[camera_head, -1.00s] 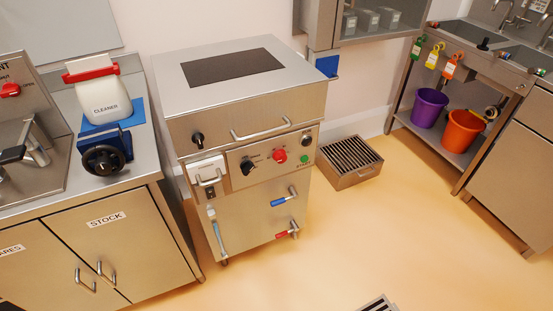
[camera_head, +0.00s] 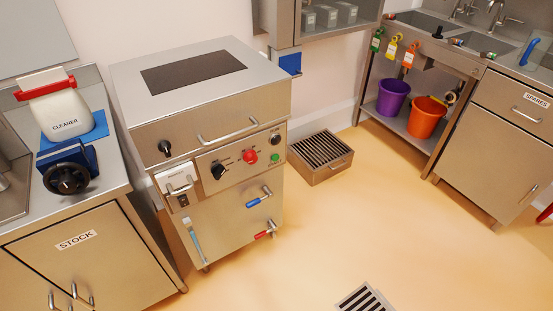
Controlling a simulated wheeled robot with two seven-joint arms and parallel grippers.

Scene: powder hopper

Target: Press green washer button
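The washer is a steel cabinet (camera_head: 222,113) with a dark panel in its top, standing left of centre. Its green button (camera_head: 276,158) is a small round knob at the right end of the front control panel. A red button (camera_head: 250,156) sits to its left, and a black rotary knob (camera_head: 219,171) is further left. A dark round fitting (camera_head: 276,139) is above the green button. Neither of my grippers shows in the view. The green button is unobstructed.
A floor grate box (camera_head: 320,155) stands right of the cabinet. A sink bench with a purple bucket (camera_head: 392,98) and an orange bucket (camera_head: 426,118) is at right. Open floor lies in front.

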